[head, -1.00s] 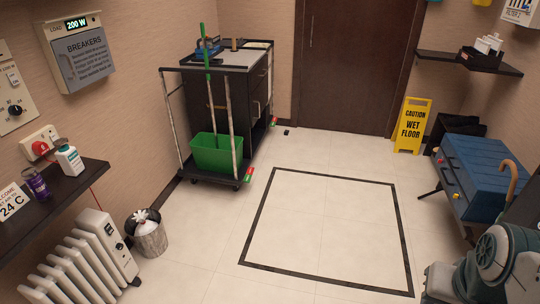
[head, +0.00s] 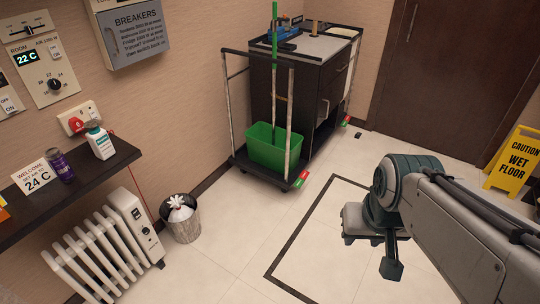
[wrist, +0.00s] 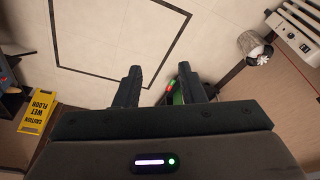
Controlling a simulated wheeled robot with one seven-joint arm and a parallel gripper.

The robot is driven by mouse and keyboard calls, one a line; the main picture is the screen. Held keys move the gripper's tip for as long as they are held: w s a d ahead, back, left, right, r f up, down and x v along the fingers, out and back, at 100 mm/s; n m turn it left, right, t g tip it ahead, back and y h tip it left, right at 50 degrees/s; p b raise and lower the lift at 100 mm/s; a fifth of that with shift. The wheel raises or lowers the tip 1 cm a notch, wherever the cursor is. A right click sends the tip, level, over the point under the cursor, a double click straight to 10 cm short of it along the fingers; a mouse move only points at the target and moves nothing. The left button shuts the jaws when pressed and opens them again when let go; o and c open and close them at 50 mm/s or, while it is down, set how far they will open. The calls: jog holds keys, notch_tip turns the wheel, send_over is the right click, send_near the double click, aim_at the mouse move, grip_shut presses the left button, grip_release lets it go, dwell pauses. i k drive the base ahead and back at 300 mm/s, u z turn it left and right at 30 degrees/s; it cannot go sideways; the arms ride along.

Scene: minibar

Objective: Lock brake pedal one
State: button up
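The service cart (head: 262,172) stands against the left wall with a green bucket (head: 272,152) on its low front platform. A small red-and-green pedal (head: 301,180) sticks out at the cart's near right corner. A similar one (head: 346,120) shows at its far end. I cannot tell which is pedal one. My gripper (wrist: 160,88) is open and empty, its two dark fingers apart. In the head view it hangs over the floor to the right of the cart, apart from both pedals.
A waste bin (head: 183,222) and a white radiator (head: 95,255) stand left of the cart. A shelf (head: 112,160) with bottles is above them. A yellow wet-floor sign (head: 515,160) stands right. The floor between cart and my arm is clear.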

aim_at(303, 177)
jog(key=k, duration=0.6)
jog(key=u, duration=0.3)
jog(key=i, duration=0.45)
jog(key=u, duration=0.85)
jog(key=i, duration=1.4)
jog(key=z, duration=0.6)
jog(key=i, duration=1.15)
jog(key=z, duration=0.95)
